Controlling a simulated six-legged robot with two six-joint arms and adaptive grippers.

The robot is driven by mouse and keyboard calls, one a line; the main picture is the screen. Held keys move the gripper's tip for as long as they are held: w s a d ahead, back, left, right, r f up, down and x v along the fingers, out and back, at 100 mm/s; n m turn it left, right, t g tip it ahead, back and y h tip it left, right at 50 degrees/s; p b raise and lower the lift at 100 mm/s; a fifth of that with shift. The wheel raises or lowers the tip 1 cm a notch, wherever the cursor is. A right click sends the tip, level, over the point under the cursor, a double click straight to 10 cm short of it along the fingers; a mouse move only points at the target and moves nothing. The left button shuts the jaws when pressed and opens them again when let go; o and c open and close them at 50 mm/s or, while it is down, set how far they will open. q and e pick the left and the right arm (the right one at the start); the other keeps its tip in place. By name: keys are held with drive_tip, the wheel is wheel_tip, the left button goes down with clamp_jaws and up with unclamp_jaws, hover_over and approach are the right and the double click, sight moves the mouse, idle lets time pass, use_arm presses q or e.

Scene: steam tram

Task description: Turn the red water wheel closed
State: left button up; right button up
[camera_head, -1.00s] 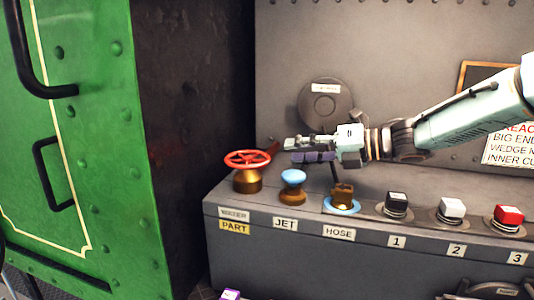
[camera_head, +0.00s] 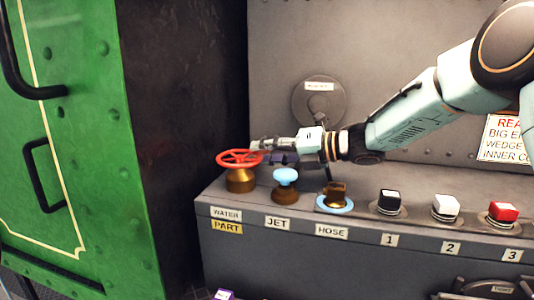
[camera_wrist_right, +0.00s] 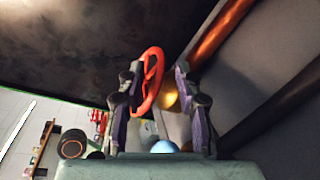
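The red water wheel (camera_head: 238,157) lies roughly flat on a brass base (camera_head: 240,181) at the left end of the grey console, above labels WATER and PART. My right gripper (camera_head: 262,150) comes in from the right, its fingertips at the wheel's right rim. In the right wrist view the red wheel (camera_wrist_right: 158,62) shows edge-on at the far end of the gap between my right gripper's spread fingers (camera_wrist_right: 157,85), nearer the left finger. The fingers are apart and not closed on the rim; whether one touches it I cannot tell. My left gripper is not in view.
A blue-topped JET knob (camera_head: 286,176) stands close right of the wheel, below my gripper. Then come a brass HOSE fitting (camera_head: 337,193) and black, white and red buttons (camera_head: 503,210). A green riveted panel (camera_head: 75,150) stands at left. A round plate (camera_head: 319,102) is behind.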

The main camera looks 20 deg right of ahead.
drive_tip(key=shift+a, duration=0.35)
drive_tip(key=shift+c, duration=1.1)
drive_tip(key=shift+w, duration=0.1)
drive_tip(key=shift+c, duration=0.7)
drive_tip(key=shift+d, duration=0.25)
drive_tip(key=c, duration=0.3)
clamp_jaws()
drive_tip(key=shift+f, duration=0.1)
